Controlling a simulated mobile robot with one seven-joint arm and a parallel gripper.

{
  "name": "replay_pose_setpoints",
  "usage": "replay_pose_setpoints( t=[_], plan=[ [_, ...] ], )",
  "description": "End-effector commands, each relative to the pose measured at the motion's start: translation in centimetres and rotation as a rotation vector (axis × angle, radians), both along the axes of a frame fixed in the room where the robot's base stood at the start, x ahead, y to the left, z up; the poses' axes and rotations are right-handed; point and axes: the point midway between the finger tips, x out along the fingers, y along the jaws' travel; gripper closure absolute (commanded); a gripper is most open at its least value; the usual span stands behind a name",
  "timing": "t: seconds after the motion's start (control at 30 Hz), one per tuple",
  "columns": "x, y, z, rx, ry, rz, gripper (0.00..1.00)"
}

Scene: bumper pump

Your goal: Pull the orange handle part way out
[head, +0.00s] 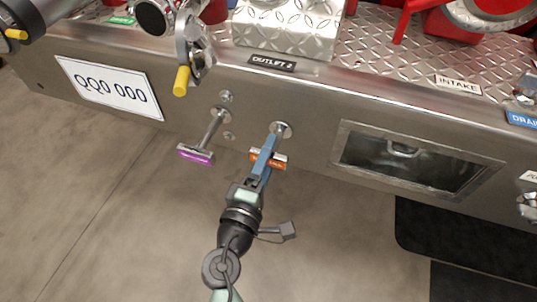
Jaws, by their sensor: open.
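The orange handle (275,164) is a short bar on the end of a metal rod that comes out of a round fitting (281,129) on the steel bumper face. My gripper (266,153) reaches up from below, and its blue fingers lie over the orange handle and hide its middle. The gripper is open. I cannot tell whether the fingers touch the handle. Part of the rod is hidden behind the fingers.
A purple handle (195,154) on its own rod sits to the left. A yellow-tipped lever (181,82) hangs above it. A rectangular recess (415,160) lies to the right. A dark mat (460,235) is on the floor below the recess.

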Motion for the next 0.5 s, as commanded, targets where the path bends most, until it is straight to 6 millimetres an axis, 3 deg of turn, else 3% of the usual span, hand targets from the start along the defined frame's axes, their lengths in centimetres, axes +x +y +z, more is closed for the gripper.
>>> replay_pose_setpoints(
  t=[0.27,0.5],
  plan=[
    [-1.7,0.5,0.0,-0.001,0.003,0.001,0.3],
    [-6.5,2.1,-0.1,-0.001,0.004,0.003,0.3]
  ],
)
